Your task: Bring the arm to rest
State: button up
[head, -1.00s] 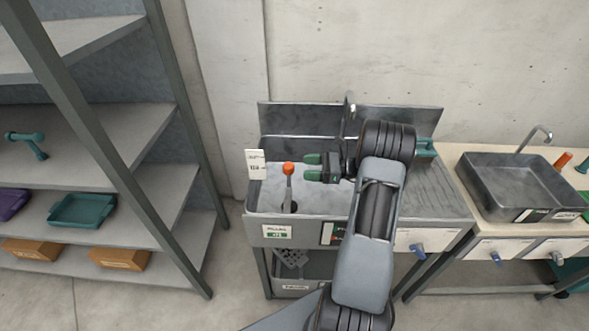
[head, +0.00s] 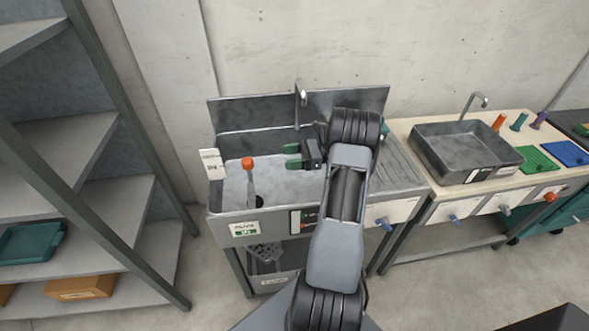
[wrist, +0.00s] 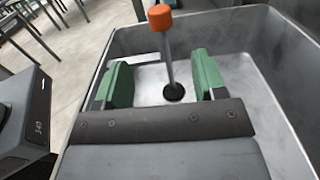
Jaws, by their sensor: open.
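My gripper (head: 293,156) has green fingertips and points left above the basin of the metal sink (head: 228,205). Its jaws are open and empty. In the wrist view my gripper (wrist: 160,85) shows its two green fingers well apart. A grey lever with an orange knob (head: 248,163) stands upright in the basin, left of my gripper and apart from it. In the wrist view the orange knob (wrist: 160,17) appears beyond the fingers, and the lever's black foot sits on the basin floor between them.
A tap (head: 301,95) rises behind the basin. A white card (head: 212,164) stands at the basin's left corner. Metal shelving (head: 130,215) with a teal tray (head: 30,243) is at left. A bench with a second sink (head: 462,155) and green and blue boards is at right.

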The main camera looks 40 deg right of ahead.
dwell(0.4)
jog(key=s+a+r+n+g+h, duration=0.25)
jog(key=a+n+g, duration=0.2)
jog(key=a, duration=0.35)
jog(key=s+a+r+n+g+h, duration=0.1)
jog(key=a+r+n+g+h, duration=0.15)
jog(key=a+r+n, duration=0.35)
jog(key=s+a+r+n+t+h+p, duration=0.1)
jog(key=s+a+r+n+h, duration=0.1)
jog(key=s+a+n+h, duration=0.7)
jog(key=s+n+h, duration=0.1)
jog(key=s+n, duration=0.1)
jog(key=n, duration=0.2)
jog(key=shift+s+a+r+n+t+h, duration=0.15)
jog(key=shift+s+r+n+t+h, duration=0.05)
jog(key=shift+s+n+t+h, duration=0.2)
jog(key=shift+c, duration=0.5)
